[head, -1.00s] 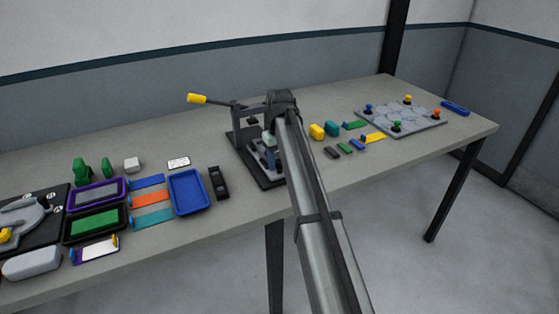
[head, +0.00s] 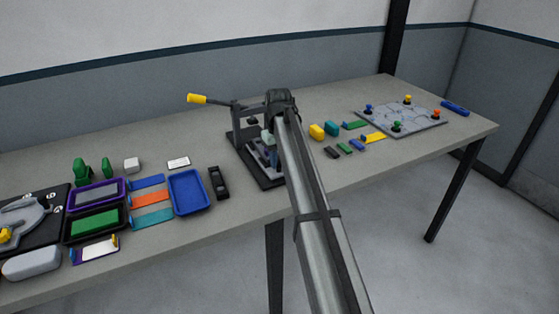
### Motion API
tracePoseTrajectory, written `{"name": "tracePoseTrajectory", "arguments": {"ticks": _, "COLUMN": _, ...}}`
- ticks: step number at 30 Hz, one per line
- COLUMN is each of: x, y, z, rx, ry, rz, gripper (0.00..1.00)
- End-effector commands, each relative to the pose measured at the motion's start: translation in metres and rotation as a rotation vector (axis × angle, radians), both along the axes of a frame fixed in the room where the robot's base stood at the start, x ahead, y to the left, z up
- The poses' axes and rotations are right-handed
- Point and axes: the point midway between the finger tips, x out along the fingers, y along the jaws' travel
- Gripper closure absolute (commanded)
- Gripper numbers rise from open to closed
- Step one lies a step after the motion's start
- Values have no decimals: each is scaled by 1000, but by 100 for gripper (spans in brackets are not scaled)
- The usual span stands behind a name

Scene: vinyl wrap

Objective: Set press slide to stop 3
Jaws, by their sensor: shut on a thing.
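The press (head: 238,140) stands near the middle of the table, a dark frame on a dark base with a lever ending in a yellow grip (head: 197,99) that points left. The slide area (head: 262,155) on its base shows pale and bluish parts, partly hidden by my arm. My gripper (head: 270,142) is down at the press, on these parts, and mostly hidden behind my own arm. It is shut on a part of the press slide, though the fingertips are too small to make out. The stop marks cannot be read.
A blue tray (head: 189,192) and a black holder (head: 218,182) lie left of the press. A grey board with coloured knobs (head: 400,120) is farther right. The table front between is clear.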

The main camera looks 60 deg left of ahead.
Motion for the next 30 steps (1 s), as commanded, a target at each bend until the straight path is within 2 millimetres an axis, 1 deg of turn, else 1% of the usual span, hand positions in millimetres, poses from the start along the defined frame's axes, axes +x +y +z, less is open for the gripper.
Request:
{"name": "tracePoseTrajectory", "arguments": {"ticks": 1, "x": 0, "y": 11, "z": 1, "rx": 0, "ry": 1, "rz": 1, "gripper": 100}}
{"name": "tracePoseTrajectory", "arguments": {"ticks": 5, "x": 0, "y": 39, "z": 2, "rx": 0, "ry": 2, "rz": 1, "gripper": 100}}
{"name": "tracePoseTrajectory", "arguments": {"ticks": 12, "x": 1, "y": 102, "z": 1, "rx": 0, "ry": 2, "rz": 1, "gripper": 100}}
{"name": "tracePoseTrajectory", "arguments": {"ticks": 16, "x": 1, "y": 132, "z": 1, "rx": 0, "ry": 2, "rz": 1, "gripper": 100}}
{"name": "tracePoseTrajectory", "arguments": {"ticks": 18, "x": 0, "y": 141, "z": 1, "rx": 0, "ry": 2, "rz": 0, "gripper": 100}}
{"name": "tracePoseTrajectory", "arguments": {"ticks": 20, "x": 0, "y": 145, "z": 1, "rx": 0, "ry": 1, "rz": 0, "gripper": 100}}
{"name": "tracePoseTrajectory", "arguments": {"ticks": 29, "x": 0, "y": 143, "z": 0, "rx": 0, "ry": 1, "rz": -1, "gripper": 100}}
{"name": "tracePoseTrajectory", "arguments": {"ticks": 30, "x": 0, "y": 143, "z": 0, "rx": 0, "ry": 1, "rz": -1, "gripper": 69}}
